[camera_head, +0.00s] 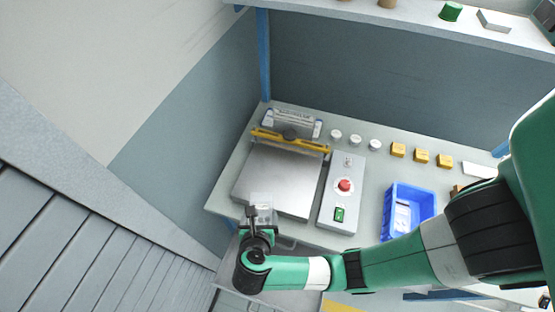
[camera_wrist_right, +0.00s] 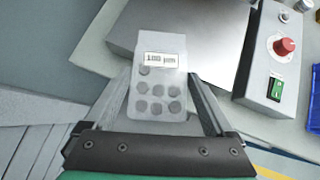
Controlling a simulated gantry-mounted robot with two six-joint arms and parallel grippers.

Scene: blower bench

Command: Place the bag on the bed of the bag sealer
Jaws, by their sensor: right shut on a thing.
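The clear bag (camera_wrist_right: 160,85) has a label reading "100 µm" and several round grey pieces inside. It shows in the head view as a pale sheet (camera_head: 263,201) over the front edge of the bag sealer. My right gripper (camera_head: 258,222) is shut on the bag's near end; in the right wrist view its fingers (camera_wrist_right: 160,110) lie on both sides of the bag. The bag sealer has a flat grey metal bed (camera_head: 277,180) and a yellow bar (camera_head: 290,141) across its back. The bag's far end overlaps the bed's front edge; I cannot tell whether it touches. My left gripper is not in view.
A blue bin (camera_head: 408,212) with white items is further right. White round jars and yellow blocks (camera_head: 421,155) line the back. A shelf (camera_head: 400,20) hangs above.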

